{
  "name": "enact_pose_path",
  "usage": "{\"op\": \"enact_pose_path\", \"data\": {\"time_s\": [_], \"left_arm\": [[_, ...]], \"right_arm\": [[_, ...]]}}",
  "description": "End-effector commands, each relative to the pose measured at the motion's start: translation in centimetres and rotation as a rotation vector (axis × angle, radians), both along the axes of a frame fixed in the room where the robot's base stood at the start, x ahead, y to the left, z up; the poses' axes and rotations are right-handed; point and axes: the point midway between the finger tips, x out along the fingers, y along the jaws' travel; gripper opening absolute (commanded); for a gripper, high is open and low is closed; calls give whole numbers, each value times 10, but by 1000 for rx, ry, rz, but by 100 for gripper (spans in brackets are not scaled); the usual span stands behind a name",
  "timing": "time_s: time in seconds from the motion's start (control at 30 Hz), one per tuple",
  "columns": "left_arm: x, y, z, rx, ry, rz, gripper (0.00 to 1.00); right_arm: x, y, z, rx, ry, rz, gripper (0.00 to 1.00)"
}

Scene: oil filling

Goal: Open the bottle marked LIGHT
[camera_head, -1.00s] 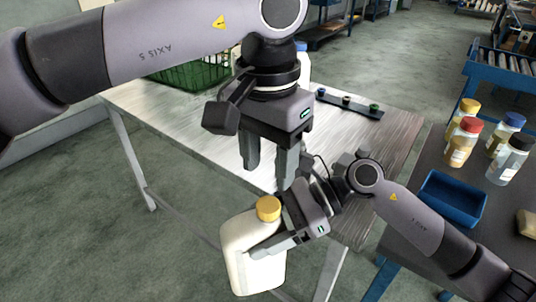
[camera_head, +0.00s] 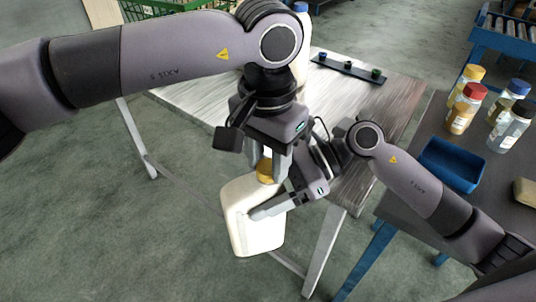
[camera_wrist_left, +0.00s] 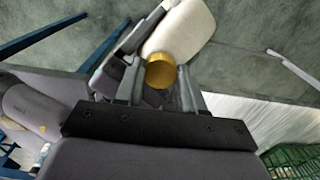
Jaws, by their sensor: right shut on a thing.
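A white bottle (camera_head: 254,222) with a yellow cap (camera_head: 266,170) is held in the air in front of the table. No marking on it can be read. My right gripper (camera_head: 268,208) is shut on the bottle's upper body, below the cap. My left gripper (camera_head: 268,165) points down over the cap, open, with its fingers on either side of it. In the left wrist view the cap (camera_wrist_left: 161,71) lies between the fingertips (camera_wrist_left: 160,82), and the bottle (camera_wrist_left: 180,32) shows beyond. Whether the fingers touch the cap cannot be told.
On the dark table at right are a blue tray (camera_head: 452,165) and several capped bottles (camera_head: 464,110).

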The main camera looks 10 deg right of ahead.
Motion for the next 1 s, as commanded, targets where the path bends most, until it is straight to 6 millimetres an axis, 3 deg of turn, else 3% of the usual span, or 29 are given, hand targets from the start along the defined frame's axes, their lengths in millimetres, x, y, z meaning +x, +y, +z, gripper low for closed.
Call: {"op": "enact_pose_path", "data": {"time_s": [0.23,0.53,0.87,0.9,0.93,1.0], "left_arm": [[0,0,0,0,0,19,1],[0,0,0,-1,3,274,0],[0,0,0,0,2,299,0],[0,0,0,0,2,299,50],[0,0,0,0,2,298,60],[0,0,0,-1,3,298,62]], "right_arm": [[0,0,0,0,0,0,0],[0,0,0,0,0,0,0],[0,0,0,0,0,-1,0],[0,0,0,0,0,0,0],[0,0,0,0,0,0,0],[0,0,0,0,0,0,0]]}}
